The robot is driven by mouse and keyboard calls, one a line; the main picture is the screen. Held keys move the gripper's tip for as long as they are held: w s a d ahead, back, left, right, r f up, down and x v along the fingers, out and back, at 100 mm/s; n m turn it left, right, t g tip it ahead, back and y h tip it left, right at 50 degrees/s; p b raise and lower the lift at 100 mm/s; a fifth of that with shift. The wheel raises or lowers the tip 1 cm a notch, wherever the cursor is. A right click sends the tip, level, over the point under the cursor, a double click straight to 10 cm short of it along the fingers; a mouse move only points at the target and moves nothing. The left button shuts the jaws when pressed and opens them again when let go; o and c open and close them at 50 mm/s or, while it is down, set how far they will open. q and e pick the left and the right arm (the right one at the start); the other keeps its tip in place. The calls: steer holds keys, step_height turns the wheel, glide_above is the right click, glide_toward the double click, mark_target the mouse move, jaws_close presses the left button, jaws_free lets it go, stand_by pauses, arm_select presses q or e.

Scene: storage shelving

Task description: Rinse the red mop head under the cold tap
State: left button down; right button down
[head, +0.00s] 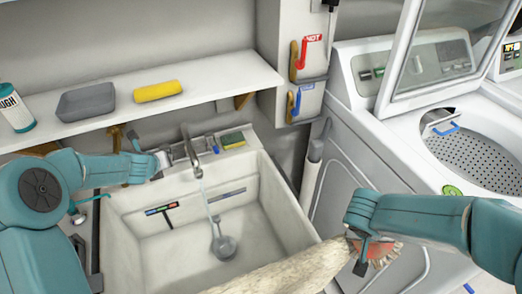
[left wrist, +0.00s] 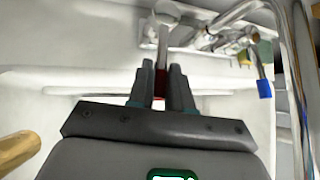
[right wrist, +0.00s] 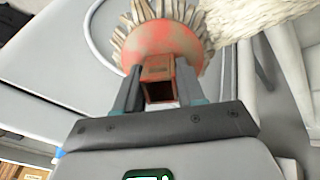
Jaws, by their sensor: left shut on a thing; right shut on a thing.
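The red mop head (head: 382,251) is at the right front of the sink, its pale strands (head: 285,272) stretching left over the sink's front edge. My right gripper (head: 361,250) is shut on its red socket (right wrist: 158,72), below the red dome (right wrist: 165,42). My left gripper (head: 163,163) is beside the tap (head: 191,150). In the left wrist view my left gripper (left wrist: 160,98) is shut on a metal lever with a red end (left wrist: 160,84). A blue-ended tap handle (left wrist: 264,88) is to its right, free. A thin water stream (head: 208,203) falls from the spout into the sink.
The pale sink (head: 272,200) has a round grey piece (head: 223,245) on its floor. A shelf (head: 215,78) above holds a grey tray (head: 86,102), yellow roll (head: 158,91) and bottle (head: 15,108). An open washer (head: 470,150) stands right.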

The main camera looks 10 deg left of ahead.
steer(key=shift+f, duration=0.2)
arm_select(q)
steer(key=shift+s+a+r+m+h, duration=0.15)
steer(key=shift+a+m+h, duration=0.15)
steer(key=shift+a+m, duration=0.25)
arm_select(e)
steer(key=shift+w+a, duration=0.1)
steer(key=shift+a, duration=0.05)
arm_select(q)
steer(key=c, duration=1.1)
jaws_free()
steer(key=shift+d, duration=0.1)
